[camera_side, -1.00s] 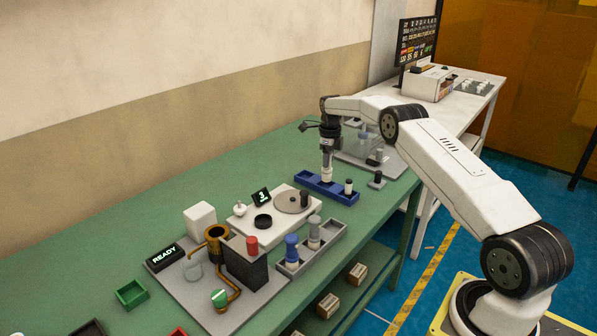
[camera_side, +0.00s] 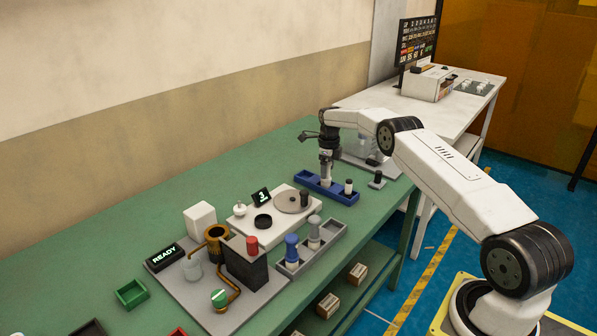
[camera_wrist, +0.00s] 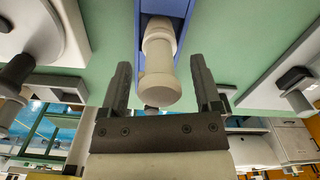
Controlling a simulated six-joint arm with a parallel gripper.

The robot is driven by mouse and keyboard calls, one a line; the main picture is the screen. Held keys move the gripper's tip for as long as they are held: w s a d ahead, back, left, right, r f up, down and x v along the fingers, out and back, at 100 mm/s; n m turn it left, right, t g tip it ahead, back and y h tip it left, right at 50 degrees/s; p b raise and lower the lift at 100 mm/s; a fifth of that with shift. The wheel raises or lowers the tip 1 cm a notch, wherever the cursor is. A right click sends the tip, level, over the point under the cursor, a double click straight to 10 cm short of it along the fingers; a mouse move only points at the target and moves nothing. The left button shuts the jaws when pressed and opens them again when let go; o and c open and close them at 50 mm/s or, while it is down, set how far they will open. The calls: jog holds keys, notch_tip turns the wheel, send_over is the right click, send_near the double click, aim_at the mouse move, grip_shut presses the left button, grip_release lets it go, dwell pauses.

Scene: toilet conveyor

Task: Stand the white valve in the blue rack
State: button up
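The white valve (camera_side: 326,182) is upright in the left part of the blue rack (camera_side: 312,184) in the side view. In the wrist view the valve (camera_wrist: 158,62) shows large between the fingers, with the blue rack (camera_wrist: 170,7) behind it. My gripper (camera_side: 326,170) is directly above and around the valve's top. In the wrist view my gripper (camera_wrist: 160,64) is open, with a visible gap between each finger and the valve. The valve's foot is hidden, so its seating cannot be seen fully.
A grey rack (camera_side: 325,243) with blue-topped and grey-topped parts and a white platform (camera_side: 265,232) lie nearer. Green bench (camera_side: 240,165) is clear toward the wall.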

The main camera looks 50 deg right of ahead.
jog(key=shift+r, duration=0.2)
notch_tip(320, 180, up, 12)
dwell(0.9)
dwell(0.5)
jog(key=s+a+r+n+t, duration=0.1)
jog(key=s+a+n, duration=0.2)
jog(key=a+n, duration=0.65)
jog(key=s+a+n, duration=0.3)
jog(key=a+n, duration=0.5)
jog(key=a, duration=0.3)
jog(key=s+a+f+n, duration=0.1)
jog(key=s+a+n, duration=0.3)
jog(key=s, duration=0.3)
jog(key=s+a+f+n+t, duration=0.1)
jog(key=s+a+n, duration=0.3)
jog(key=s+n, duration=0.2)
jog(key=s+a+f+n, duration=0.2)
jog(key=s+a+n, duration=0.2)
jog(key=s, duration=0.4)
jog(key=shift+s+a+n+t, duration=0.3)
jog(key=shift+s+n, duration=0.1)
jog(key=shift+n, duration=0.35)
